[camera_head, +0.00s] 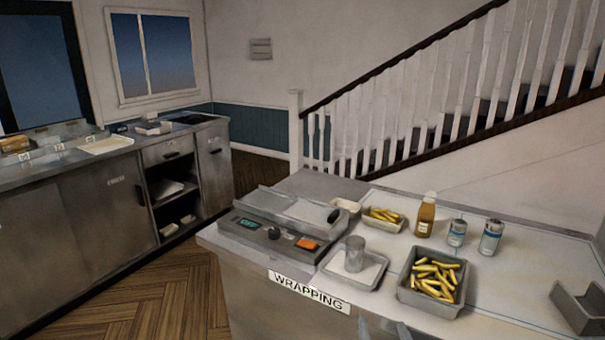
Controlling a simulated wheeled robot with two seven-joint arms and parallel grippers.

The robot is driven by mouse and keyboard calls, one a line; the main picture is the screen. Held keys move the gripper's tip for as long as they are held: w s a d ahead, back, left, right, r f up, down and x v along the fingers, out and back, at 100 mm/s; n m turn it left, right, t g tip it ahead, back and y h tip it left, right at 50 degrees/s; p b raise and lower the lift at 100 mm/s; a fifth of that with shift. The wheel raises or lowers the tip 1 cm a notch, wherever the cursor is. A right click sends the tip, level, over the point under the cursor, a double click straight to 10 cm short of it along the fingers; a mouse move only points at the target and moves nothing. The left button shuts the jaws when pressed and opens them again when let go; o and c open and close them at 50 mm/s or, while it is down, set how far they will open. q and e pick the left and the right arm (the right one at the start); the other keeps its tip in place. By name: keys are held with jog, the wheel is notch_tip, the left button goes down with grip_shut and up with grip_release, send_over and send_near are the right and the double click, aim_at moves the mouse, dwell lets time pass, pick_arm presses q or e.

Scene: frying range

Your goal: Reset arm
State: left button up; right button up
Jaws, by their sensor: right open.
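My right gripper (384,331) shows only at the bottom edge of the head view, in front of the wrapping counter (245,285). Only the grey tips of its fingers are seen; they are apart, with nothing seen between them. The rest of it is cut off by the frame. My left gripper is not in view.
On the counter are a flat-topped appliance (278,225), a metal cup (354,254) on a small tray (365,282), two trays of chips (408,297) (368,226), a sauce bottle (425,218), two cans (490,237) (457,233) and a grey holder (580,308). Wooden floor (150,300) lies left.

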jog(key=s+d+f+m+g, duration=0.3)
jog(key=s+f+m+g, duration=0.5)
jog(key=s+m, duration=0.65)
jog(key=s+d+f+m+g, duration=0.45)
jog(key=s+f+m, duration=0.6)
jog(key=m, duration=0.65)
notch_tip(320, 180, down, 28)
jog(key=s+a+g+p, duration=0.1)
jog(key=s+g, duration=0.1)
jog(key=g, duration=0.1)
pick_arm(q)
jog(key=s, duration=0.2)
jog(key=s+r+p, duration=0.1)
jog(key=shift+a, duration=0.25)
pick_arm(e)
jog(key=s+d+f, duration=0.3)
jog(key=s+f, duration=1.6)
jog(key=shift+s+d+f+g, duration=0.2)
jog(key=shift+s+g, duration=0.15)
